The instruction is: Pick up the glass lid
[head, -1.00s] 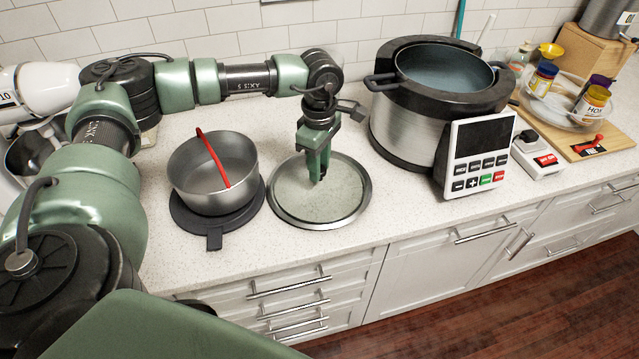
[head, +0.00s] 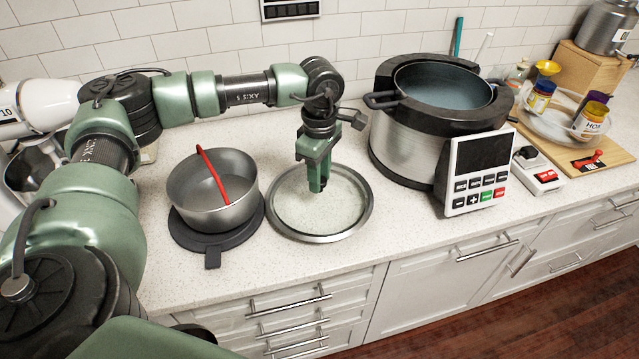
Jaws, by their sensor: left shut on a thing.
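The glass lid (head: 347,211) is a round clear disc with a dark metal rim, in the middle of the head view, just over the pale counter. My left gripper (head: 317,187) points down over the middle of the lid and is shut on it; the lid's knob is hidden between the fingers. The lid looks about level, and its rim appears slightly raised from the counter. My right gripper is not in view.
A steel pot (head: 186,197) with a red-handled utensil stands on a dark round base (head: 240,239) to the left. A large steel cooker (head: 402,142) with a control panel (head: 477,171) stands close on the right. Jars on a plate are farther right.

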